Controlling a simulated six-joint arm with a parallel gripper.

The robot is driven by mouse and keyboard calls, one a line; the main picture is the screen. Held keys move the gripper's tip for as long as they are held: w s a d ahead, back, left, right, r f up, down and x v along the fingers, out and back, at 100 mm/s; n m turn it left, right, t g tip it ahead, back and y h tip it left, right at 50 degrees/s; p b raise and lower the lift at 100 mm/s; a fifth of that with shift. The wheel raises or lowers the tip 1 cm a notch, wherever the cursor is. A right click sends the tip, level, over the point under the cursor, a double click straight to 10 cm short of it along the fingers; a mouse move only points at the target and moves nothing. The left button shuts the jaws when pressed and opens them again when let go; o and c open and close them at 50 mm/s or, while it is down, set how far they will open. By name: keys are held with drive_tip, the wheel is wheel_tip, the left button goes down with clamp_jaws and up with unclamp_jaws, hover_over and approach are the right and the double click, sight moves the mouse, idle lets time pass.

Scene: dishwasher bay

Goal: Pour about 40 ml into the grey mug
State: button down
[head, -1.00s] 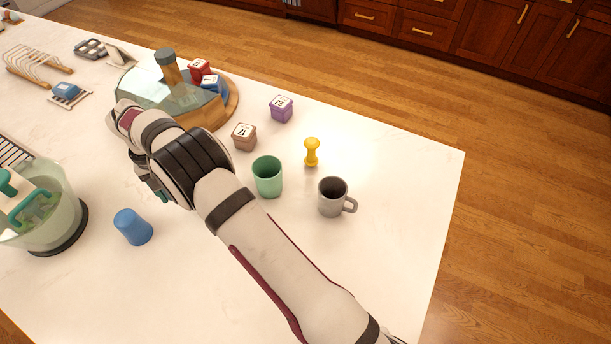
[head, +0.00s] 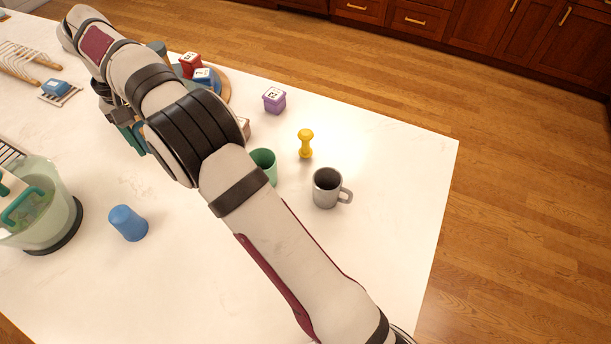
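The grey mug (head: 327,188) stands upright on the white counter, right of my arm, with its handle to the right. Its inside looks dark, and I cannot tell whether it holds any liquid. My gripper (head: 128,132) is at the upper left, above the counter and well apart from the mug. It is mostly hidden under my own wrist; only small teal and dark parts show. I cannot see its fingertips clearly or whether it holds anything.
A green cup (head: 265,162) stands partly behind my arm, left of the mug. A yellow peg-shaped thing (head: 306,144), a purple box (head: 274,100) and a blue cup (head: 128,223) are nearby. A translucent vessel (head: 62,205) stands left. Counter right of the mug is clear.

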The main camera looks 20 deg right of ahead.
drive_tip(key=shift+m, duration=0.5)
drive_tip(key=d, duration=0.4)
drive_tip(key=s+d, duration=0.1)
drive_tip(key=d, duration=0.1)
drive_tip(key=shift+d+r, duration=0.15)
drive_tip(key=shift+r, duration=0.05)
drive_tip(key=s+d+f+m, duration=0.1)
drive_tip(key=s+d+f, duration=0.3)
drive_tip(key=d, duration=0.4)
drive_tip(key=shift+s+d+f+m, duration=0.25)
drive_tip(key=shift+s+f+m, duration=0.15)
drive_tip(key=shift+f, duration=0.45)
drive_tip(key=shift+d, duration=0.1)
